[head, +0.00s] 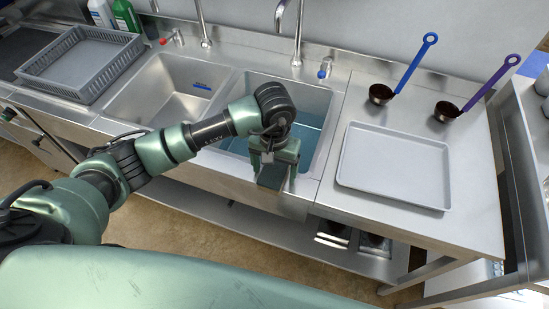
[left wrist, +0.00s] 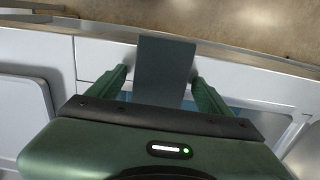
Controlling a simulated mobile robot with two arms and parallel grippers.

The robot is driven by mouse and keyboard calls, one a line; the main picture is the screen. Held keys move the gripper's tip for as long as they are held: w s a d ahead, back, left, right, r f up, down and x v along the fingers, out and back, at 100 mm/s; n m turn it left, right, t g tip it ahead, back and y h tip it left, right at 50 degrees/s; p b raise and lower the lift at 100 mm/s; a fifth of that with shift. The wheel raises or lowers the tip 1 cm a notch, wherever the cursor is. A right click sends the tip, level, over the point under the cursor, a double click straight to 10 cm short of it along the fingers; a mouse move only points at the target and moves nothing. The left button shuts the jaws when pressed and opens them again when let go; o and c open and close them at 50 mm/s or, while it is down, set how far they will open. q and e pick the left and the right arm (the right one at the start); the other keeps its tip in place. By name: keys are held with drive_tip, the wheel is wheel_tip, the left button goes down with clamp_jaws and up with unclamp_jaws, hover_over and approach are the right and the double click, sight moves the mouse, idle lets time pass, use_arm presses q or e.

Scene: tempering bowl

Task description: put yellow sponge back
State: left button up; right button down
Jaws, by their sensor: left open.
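No yellow sponge can be made out in either view. My left gripper (head: 273,172) is open above the front edge of the right sink basin (head: 316,104), which has a bluish inside. In the left wrist view, my left gripper (left wrist: 161,78) has its two green fingers apart, one on each side of a flat dark grey rectangular piece (left wrist: 165,60). I cannot tell what this piece is or whether it touches the fingers. My right gripper is not in view.
A grey tray (head: 395,165) lies on the right counter. Two ladles stand behind it, one blue-handled (head: 381,94) and one purple-handled (head: 447,111). A grey rack (head: 80,63) stands far left. Faucets rise behind the basins.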

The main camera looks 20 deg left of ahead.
sight(275, 169)
use_arm(q)
wheel_tip(275, 169, up, 12)
drive_tip(key=b, duration=0.3)
drive_tip(key=shift+b, duration=0.3)
drive_tip(key=shift+f, duration=0.15)
